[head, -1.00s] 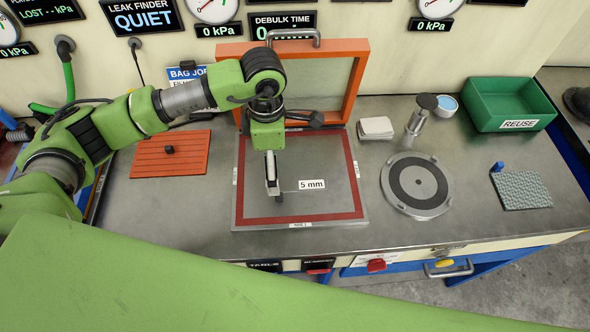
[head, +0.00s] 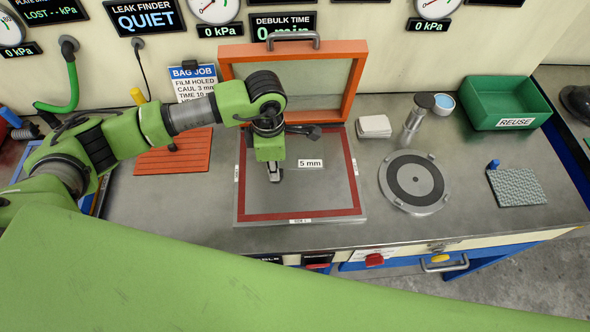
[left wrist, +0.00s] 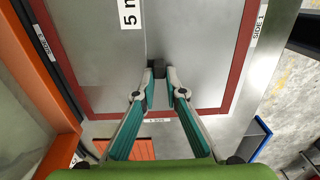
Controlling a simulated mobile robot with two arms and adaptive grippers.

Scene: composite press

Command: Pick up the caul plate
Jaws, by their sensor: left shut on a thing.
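My left gripper (head: 274,179) points down over the red-bordered square bed (head: 358,208). In the left wrist view its two fingertips (left wrist: 159,73) are closed on a small dark block, which looks like the knob of the caul plate. The grey caul plate (left wrist: 112,50) appears to carry the white "5 mm" label beside the gripper. Its outline is hard to tell from the equally grey bed, and I cannot tell whether it is lifted clear. My right gripper is out of view.
An orange-framed lid (head: 358,85) stands open behind the bed. An orange grooved plate (head: 172,158) lies to the left. A round grey fixture (head: 441,196), white pads (head: 374,126), a textured mat (head: 518,187) and a green REUSE bin (head: 505,103) sit to the right.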

